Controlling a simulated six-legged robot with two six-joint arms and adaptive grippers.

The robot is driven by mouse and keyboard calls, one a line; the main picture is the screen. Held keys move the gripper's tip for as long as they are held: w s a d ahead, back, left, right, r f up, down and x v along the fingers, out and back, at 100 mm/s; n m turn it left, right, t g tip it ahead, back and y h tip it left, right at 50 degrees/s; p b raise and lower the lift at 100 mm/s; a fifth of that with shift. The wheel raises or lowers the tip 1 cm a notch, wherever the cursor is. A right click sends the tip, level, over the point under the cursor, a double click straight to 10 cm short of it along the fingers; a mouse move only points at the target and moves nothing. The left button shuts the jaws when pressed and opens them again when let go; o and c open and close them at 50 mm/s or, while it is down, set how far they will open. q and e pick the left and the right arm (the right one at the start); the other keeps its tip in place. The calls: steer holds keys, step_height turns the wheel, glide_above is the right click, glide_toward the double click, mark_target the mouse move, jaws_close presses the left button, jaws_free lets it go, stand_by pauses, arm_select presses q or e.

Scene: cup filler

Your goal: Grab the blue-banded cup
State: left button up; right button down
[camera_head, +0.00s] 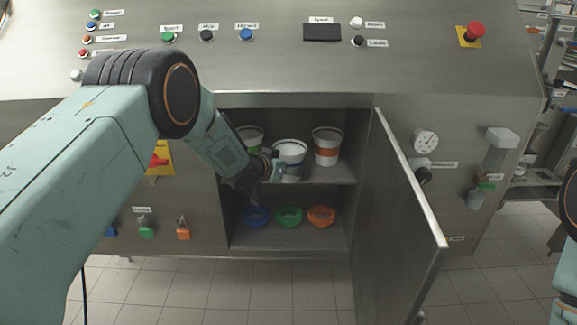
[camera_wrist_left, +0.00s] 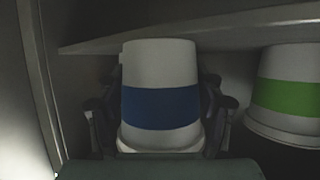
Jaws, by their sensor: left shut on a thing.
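The blue-banded cup (camera_head: 290,152) is white and stands out in front of the other cups at the upper shelf of the open cabinet. My left gripper (camera_head: 269,168) reaches in from the left and is shut on this cup. In the left wrist view the cup (camera_wrist_left: 160,68) fills the middle, its blue band between the two fingers (camera_wrist_left: 160,108). I cannot tell whether its base touches the shelf. My right gripper is out of view; only parts of my right arm show at the right edge.
A green-banded cup (camera_head: 250,135) stands left of it, partly hidden, and an orange-banded cup (camera_head: 327,147) stands right. Blue (camera_head: 256,224), green (camera_head: 289,224) and orange (camera_head: 321,223) rings lie on the lower shelf. The open cabinet door (camera_head: 395,220) juts out at right.

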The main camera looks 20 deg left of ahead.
arm_select(q)
steer(key=o, duration=0.9)
steer(key=shift+a, duration=0.15)
steer(key=shift+o, duration=1.4)
steer(key=shift+s, duration=0.1)
steer(key=v, duration=1.1)
steer(key=shift+s+r, duration=0.2)
steer(key=shift+s, duration=0.15)
